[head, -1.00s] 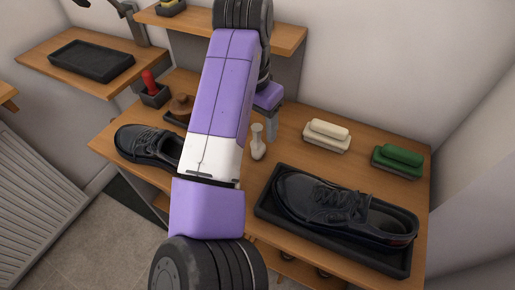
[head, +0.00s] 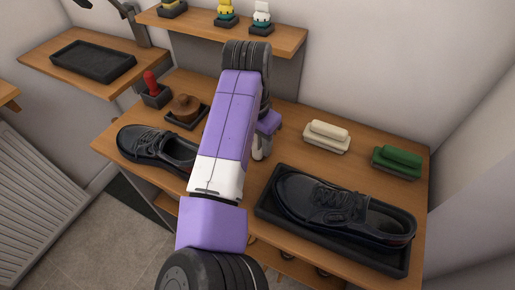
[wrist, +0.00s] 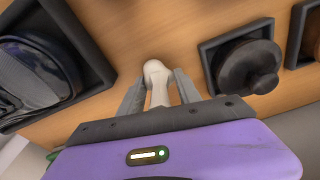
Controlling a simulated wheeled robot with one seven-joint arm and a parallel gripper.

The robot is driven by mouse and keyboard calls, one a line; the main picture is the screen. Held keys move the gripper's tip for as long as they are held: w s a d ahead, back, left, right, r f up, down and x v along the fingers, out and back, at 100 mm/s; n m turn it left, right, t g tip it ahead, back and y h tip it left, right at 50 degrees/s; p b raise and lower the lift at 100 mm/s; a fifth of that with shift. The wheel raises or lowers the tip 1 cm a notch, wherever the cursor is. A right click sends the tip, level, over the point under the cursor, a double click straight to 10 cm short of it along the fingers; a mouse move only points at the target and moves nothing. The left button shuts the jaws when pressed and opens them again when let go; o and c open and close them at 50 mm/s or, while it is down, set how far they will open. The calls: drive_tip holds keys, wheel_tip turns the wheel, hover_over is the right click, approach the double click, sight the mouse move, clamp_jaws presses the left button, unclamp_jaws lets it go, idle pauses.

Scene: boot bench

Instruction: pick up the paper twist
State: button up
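The paper twist (wrist: 157,82) is a small off-white piece with a rounded end and a narrower neck. In the wrist view it lies between the two grey fingers of my gripper (wrist: 159,88), with wood showing on either side of it. The gripper looks open around the twist, not closed on it. In the head view my gripper (head: 264,144) is low over the middle of the bench, and my arm and fingers hide most of the twist.
A black shoe (head: 335,207) in a dark tray is at right, another shoe (head: 155,145) at left. A brown round-knobbed item (head: 185,106) and a red-handled one (head: 151,84) stand behind. Cream (head: 327,134) and green (head: 397,160) brushes are at back right.

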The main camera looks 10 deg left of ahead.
drive_tip(key=c, duration=0.7)
drive_tip(key=shift+r, duration=0.15)
